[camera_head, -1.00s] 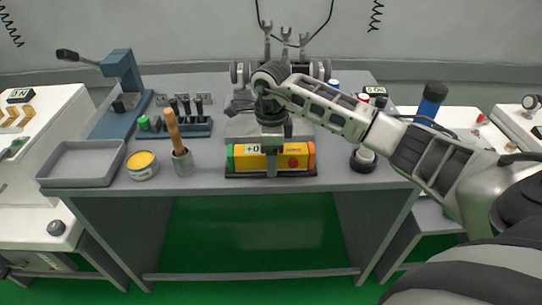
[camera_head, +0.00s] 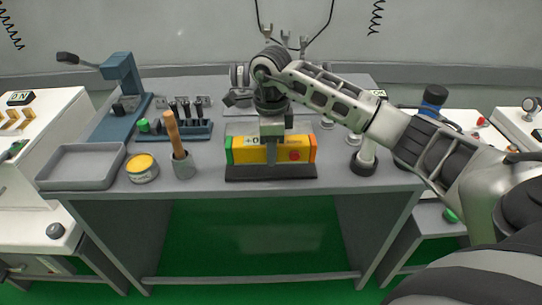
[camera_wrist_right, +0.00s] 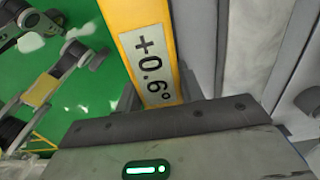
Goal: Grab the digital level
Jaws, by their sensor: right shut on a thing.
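The digital level (camera_head: 296,147) is a yellow bar with a green left end, a small display and a red round mark. In the head view it is above its dark base (camera_head: 270,174) near the front edge of the table. My right gripper (camera_head: 271,150) comes down from above and is shut on the level near its middle. My left gripper is not in view.
On the grey table (camera_head: 215,182) stand a hammer in a cup (camera_head: 183,163), a yellow-topped tin (camera_head: 142,167), a grey tray (camera_head: 82,166), a blue press (camera_head: 122,85) and a tool rack (camera_head: 184,126). Bottles stand to the right under my arm.

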